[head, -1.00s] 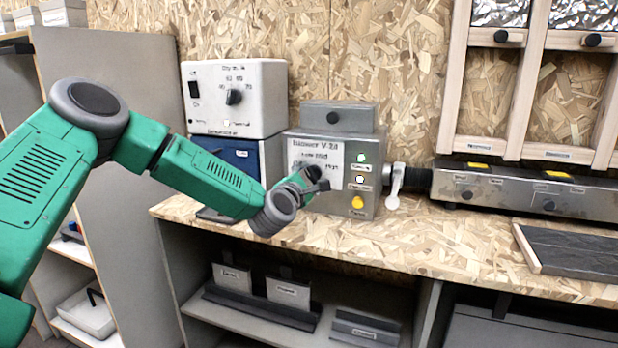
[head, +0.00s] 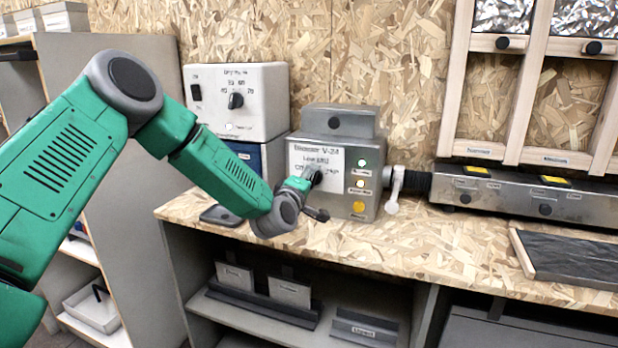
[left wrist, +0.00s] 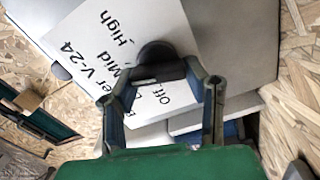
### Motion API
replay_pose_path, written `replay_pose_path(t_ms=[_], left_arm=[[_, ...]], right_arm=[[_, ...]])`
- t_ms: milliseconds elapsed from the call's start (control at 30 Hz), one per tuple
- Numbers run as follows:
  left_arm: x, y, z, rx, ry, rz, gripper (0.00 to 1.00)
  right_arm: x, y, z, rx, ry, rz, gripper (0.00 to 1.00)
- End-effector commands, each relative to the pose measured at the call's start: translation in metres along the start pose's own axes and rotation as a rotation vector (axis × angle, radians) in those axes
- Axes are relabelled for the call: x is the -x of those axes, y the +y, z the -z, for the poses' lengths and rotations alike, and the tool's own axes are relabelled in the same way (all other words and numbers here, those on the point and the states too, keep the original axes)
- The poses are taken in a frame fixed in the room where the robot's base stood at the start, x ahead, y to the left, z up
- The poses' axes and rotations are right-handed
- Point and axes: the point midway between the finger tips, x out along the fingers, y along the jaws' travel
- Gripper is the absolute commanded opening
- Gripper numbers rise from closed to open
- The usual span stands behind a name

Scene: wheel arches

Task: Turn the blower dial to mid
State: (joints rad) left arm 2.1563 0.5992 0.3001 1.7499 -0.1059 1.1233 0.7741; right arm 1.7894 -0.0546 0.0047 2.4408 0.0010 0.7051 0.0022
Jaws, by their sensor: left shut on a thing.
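The blower dial is a dark round knob on the white label of the grey Blower V-24 box (head: 340,120). The dial (left wrist: 160,62) shows in the left wrist view between my left gripper's fingers, beside the printed words Mid, High and Off. I cannot tell which word it points at. My left gripper (head: 312,182) is at the label in the head view, shut on the dial; it also shows in the left wrist view (left wrist: 163,88). The hand hides part of the label. My right gripper is not in view.
A white box with a black dial (head: 265,105) stands to the left on a blue case. Lamps (head: 362,163) and a yellow button (head: 359,207) are right of the label. A white-tipped lever (head: 394,192) is on the box's right side. The bench front (head: 400,245) is clear.

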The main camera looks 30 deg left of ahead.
Motion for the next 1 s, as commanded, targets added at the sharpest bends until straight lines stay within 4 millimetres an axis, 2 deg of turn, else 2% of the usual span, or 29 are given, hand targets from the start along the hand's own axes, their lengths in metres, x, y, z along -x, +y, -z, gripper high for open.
replay_pose_path(t_ms=[33,300,800,833,867,900,1000], left_arm=[[0.0025,-0.0054,-0.0046,-0.026,-0.013,0.014,0.12],[0.0029,-0.0068,-0.0055,-0.107,-0.016,0.016,0.12],[0.0028,-0.0080,-0.0058,-0.124,-0.016,0.017,0.12],[0.0029,-0.0080,-0.0058,-0.124,-0.016,0.017,0.48],[0.0029,-0.0079,-0.0058,-0.123,-0.016,0.017,0.58],[0.0028,-0.0074,-0.0054,-0.123,-0.015,0.016,0.62],[0.0024,-0.0053,-0.0038,-0.122,-0.011,0.012,0.62]], right_arm=[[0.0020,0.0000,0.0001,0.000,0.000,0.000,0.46],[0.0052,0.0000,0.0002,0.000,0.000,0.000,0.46],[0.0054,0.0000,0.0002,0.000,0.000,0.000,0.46],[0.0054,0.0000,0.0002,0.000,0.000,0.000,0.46],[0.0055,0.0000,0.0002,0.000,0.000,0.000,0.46],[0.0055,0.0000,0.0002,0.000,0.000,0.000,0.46],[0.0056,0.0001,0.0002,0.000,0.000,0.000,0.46]])
